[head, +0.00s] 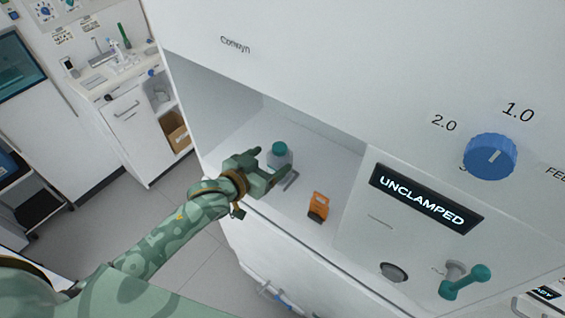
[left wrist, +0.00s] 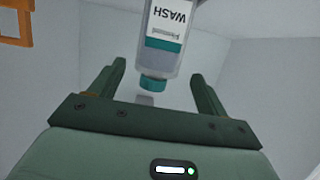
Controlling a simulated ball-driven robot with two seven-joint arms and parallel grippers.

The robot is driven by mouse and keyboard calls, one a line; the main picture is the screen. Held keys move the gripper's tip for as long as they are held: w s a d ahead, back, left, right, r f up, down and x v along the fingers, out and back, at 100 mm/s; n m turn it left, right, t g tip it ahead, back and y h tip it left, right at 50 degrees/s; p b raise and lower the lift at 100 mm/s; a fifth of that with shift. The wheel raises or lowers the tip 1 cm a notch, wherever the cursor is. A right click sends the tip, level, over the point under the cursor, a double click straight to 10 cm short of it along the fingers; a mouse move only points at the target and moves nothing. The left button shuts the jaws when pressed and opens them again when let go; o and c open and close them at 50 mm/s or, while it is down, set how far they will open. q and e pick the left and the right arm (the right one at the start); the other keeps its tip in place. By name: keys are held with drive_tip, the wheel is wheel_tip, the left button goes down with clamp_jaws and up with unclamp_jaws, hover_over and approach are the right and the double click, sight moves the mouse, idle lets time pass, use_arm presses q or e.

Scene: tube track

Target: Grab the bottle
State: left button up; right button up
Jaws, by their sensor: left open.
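The bottle (head: 280,156) is a clear-white bottle with a teal cap, standing in the open recess of the white machine. In the left wrist view the bottle (left wrist: 168,35) appears upside down, with a "WASH" label and a teal band. My left gripper (head: 274,168) is open at the bottle's near side. In the left wrist view its two fingers (left wrist: 160,80) lie spread to either side of the bottle's cap end, with visible gaps and no contact seen. My right gripper is not in view.
An orange holder (head: 319,206) stands on the recess floor to the right of the bottle. The recess has a white left wall and a front edge below my arm. A blue knob (head: 490,156), an "UNCLAMPED" display (head: 426,199) and a teal lever (head: 465,282) are on the machine to the right.

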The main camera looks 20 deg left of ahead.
sight(281, 155)
use_arm(q)
drive_tip(key=shift+w, duration=0.15)
drive_tip(key=shift+w+d+f, duration=0.1)
drive_tip(key=shift+w+d, duration=0.4)
drive_tip(key=shift+w, duration=0.05)
drive_tip(key=x, duration=0.2)
drive_tip(key=shift+w+d+f, duration=0.15)
drive_tip(key=shift+w+d, duration=0.05)
drive_tip(key=shift+w, duration=0.1)
drive_tip(key=shift+w+f, duration=0.15)
drive_tip(key=shift+w, duration=0.05)
drive_tip(key=shift+s+a, duration=0.15)
drive_tip(key=c, duration=1)
drive_tip(key=shift+c, duration=1.1)
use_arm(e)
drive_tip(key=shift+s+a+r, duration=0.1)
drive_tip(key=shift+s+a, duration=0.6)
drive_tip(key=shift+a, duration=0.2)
